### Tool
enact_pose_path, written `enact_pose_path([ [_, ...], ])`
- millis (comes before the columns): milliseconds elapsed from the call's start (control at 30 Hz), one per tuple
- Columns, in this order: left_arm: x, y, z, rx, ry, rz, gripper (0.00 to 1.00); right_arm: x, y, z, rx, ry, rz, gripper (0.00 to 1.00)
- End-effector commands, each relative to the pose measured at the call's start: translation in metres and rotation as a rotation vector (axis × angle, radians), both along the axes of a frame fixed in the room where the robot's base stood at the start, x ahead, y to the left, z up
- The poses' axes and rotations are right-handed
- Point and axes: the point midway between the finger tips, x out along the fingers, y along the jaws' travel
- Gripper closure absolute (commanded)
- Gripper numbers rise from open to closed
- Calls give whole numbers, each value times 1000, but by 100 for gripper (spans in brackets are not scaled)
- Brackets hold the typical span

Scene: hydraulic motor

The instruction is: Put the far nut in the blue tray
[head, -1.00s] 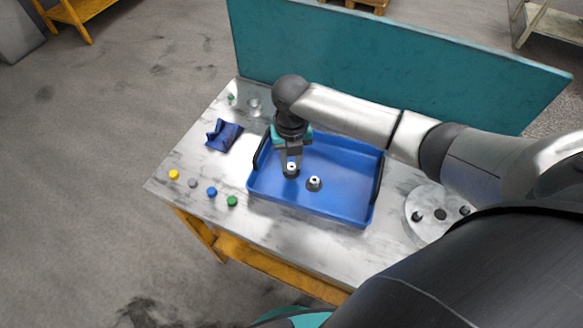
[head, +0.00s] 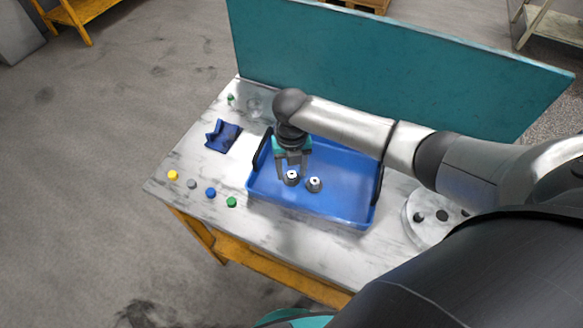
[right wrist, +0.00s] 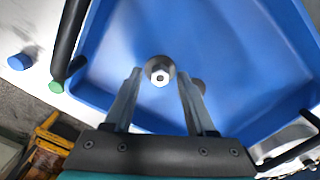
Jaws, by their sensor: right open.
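Two dark nuts with bright tops stand in the blue tray (head: 345,205), the left nut (head: 292,178) and the right nut (head: 314,185). They sit close together, with a small gap. My right gripper (head: 292,169) is open above the left nut, its fingers on either side of it. In the right wrist view the nut (right wrist: 160,72) shows between the spread fingertips (right wrist: 158,78), apart from both fingers. The other nut (right wrist: 201,87) is mostly hidden behind the right finger there. My left gripper is not in view.
A grey flange with dark studs (head: 430,212) stands right of the tray. The tray has black handles (head: 378,184). A teal panel (head: 400,70) stands behind.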

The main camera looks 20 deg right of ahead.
Motion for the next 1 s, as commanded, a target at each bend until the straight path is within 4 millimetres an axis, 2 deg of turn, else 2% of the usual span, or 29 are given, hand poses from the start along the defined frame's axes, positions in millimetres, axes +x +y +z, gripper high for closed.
enact_pose_path([
  [167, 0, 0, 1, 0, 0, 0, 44, 0, 0, 2, 0, 0, 0, 44],
  [267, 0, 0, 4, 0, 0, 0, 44, 1, 0, 12, 0, -2, 1, 44],
  [700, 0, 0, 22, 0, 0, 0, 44, 1, 0, 100, 0, -3, 1, 44],
  [833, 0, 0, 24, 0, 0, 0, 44, 1, 0, 116, 0, -2, -1, 44],
  [1000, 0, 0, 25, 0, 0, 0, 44, 0, 0, 124, 1, 1, -1, 44],
])
